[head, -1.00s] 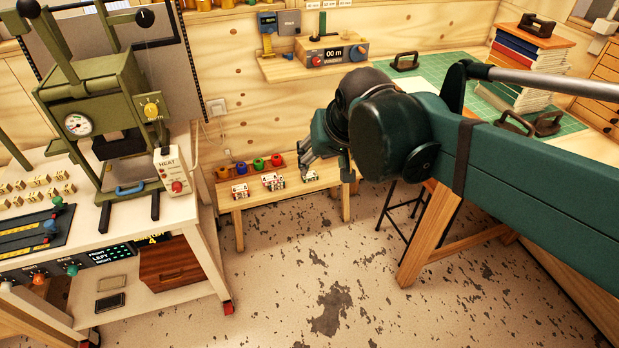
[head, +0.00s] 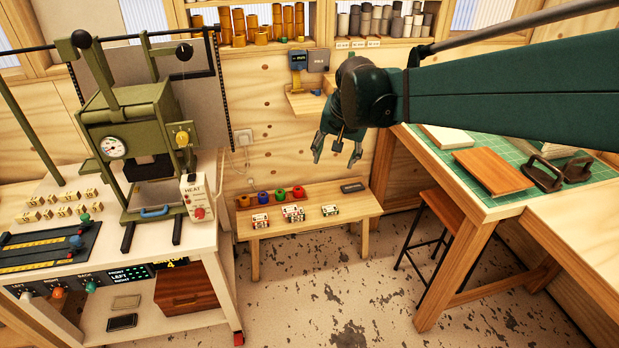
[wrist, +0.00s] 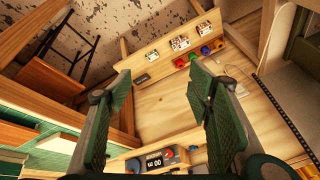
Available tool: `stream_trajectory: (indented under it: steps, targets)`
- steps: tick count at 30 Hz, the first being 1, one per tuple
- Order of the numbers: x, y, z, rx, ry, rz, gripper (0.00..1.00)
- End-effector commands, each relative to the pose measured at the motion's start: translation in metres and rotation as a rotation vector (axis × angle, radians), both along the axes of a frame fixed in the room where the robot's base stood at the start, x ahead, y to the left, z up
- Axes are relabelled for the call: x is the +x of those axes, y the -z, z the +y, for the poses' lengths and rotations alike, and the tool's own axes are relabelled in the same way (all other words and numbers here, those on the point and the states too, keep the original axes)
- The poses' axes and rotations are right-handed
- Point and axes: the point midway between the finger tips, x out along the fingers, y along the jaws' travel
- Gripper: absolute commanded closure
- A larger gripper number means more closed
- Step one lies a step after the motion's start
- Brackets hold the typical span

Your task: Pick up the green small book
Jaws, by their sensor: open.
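I cannot clearly pick out a small green book in either view. A pale block with a light top (head: 447,138), perhaps a book, lies on the green mat (head: 512,150) at the right, partly behind my arm. My gripper (head: 337,150) is open and empty, hanging in front of the wooden wall above the low bench (head: 300,226). In the wrist view, its two green fingers stand apart (wrist: 160,78) with nothing between them. My arm hides part of the mat.
Small white boxes (head: 293,213) and coloured rolls (head: 281,193) sit on the bench. A brown board (head: 495,171) and dark handled tools (head: 545,174) lie on the mat table. A green press (head: 130,130) stands left. A stool (head: 445,215) stands under the table.

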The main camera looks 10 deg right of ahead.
Motion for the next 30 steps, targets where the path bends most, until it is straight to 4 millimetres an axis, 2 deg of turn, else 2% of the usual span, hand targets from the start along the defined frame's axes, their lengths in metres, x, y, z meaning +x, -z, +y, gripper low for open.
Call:
stream_trajectory:
  steps: [3, 14, 30]
  targets:
    - [0.023, 0.005, -0.004, 0.014, 0.036, 0.015, 0.49]
    - [0.087, 0.030, -0.018, 0.055, 0.146, 0.059, 0.49]
    - [0.176, 0.088, -0.039, 0.108, 0.313, 0.125, 0.49]
